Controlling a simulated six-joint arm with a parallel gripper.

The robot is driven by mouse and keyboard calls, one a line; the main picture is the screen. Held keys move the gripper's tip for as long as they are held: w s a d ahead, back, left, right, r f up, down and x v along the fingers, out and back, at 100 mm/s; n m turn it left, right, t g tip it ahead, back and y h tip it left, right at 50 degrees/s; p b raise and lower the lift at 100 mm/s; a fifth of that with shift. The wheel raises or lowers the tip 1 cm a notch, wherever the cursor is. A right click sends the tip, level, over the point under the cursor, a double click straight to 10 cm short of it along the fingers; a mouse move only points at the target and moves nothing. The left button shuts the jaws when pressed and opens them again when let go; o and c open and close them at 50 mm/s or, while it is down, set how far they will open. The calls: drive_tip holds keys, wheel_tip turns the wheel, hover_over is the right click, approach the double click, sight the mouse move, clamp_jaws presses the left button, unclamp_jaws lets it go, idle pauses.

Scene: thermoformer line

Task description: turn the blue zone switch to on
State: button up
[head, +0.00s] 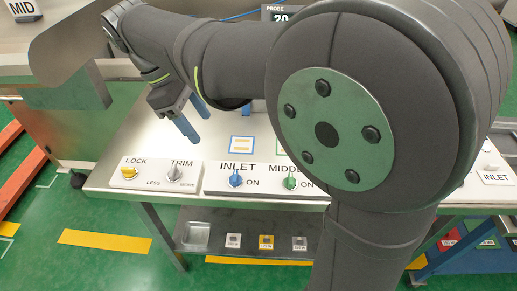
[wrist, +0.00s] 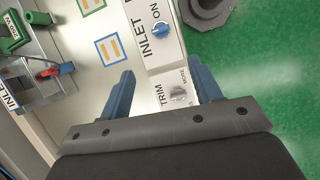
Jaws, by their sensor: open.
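The blue zone switch (head: 235,180) is a knob on the white panel (head: 263,190) lettered INLET, with ON printed to its right in the head view. In the wrist view the blue knob (wrist: 162,30) lies beyond the fingertips. The knob appears to point up towards the INLET lettering in the head view, away from ON; its exact angle is hard to tell. My gripper (head: 194,117) is open and empty above the table, up and left of the knob. In the wrist view my gripper (wrist: 163,72) has its two blue fingers spread either side of the TRIM panel.
Beside the switch are a green knob (head: 289,181) marked MIDDLE, a grey TRIM knob (head: 175,173) and a yellow LOCK knob (head: 128,172). A blue-framed card (head: 242,143) lies behind. My arm hides the table's right part.

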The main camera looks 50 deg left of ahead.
sight(235, 175)
drive_tip(key=shift+n, duration=0.5)
drive_tip(key=x, duration=1.7)
drive_tip(key=shift+d+f, duration=0.15)
drive_tip(key=shift+f, duration=0.2)
drive_tip(key=shift+c, duration=0.2)
drive_tip(key=c, duration=0.9)
